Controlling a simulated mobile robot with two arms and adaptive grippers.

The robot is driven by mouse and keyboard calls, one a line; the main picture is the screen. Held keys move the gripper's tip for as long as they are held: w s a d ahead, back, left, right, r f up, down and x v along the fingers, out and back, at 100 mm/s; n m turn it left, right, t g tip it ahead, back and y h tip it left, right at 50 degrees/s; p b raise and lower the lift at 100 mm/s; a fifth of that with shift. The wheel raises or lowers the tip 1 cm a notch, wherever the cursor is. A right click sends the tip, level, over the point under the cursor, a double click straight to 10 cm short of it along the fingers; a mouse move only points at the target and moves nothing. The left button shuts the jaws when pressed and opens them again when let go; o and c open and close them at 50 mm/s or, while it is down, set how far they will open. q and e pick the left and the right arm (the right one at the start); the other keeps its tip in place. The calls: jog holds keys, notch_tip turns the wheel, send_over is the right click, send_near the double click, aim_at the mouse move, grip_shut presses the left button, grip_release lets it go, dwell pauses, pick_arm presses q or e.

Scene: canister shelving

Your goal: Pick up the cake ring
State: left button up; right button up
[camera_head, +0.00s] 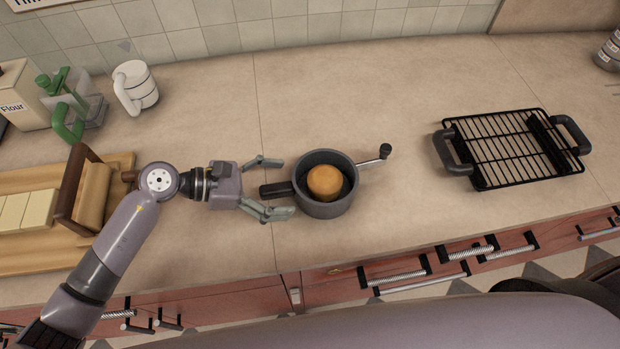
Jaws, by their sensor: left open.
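A grey round pan (325,205) stands on the counter near the middle. It has a black handle (275,189) toward the left and a thin rod with a dark knob (385,151) toward the right. A round orange-brown piece (325,182) sits inside it. Nothing is plainly a cake ring; I cannot tell whether the pan or the piece inside is meant. My left gripper (283,188) is open, just left of the pan. Its two fingers lie on either side of the black handle and appear apart from it. My right gripper is not in view.
A black wire rack (500,152) with two handles lies on the right. A wooden board (20,258), a white mug (135,88), a green-handled container (75,100) and a flour box (18,95) stand left. The counter between pan and rack is clear.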

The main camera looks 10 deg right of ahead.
pick_arm(q)
jog(key=shift+p+x, duration=0.3)
jog(key=shift+x, duration=1.15)
jog(key=shift+a, duration=0.1)
jog(key=shift+c, duration=0.5)
grip_shut()
jog(key=shift+r, duration=0.1)
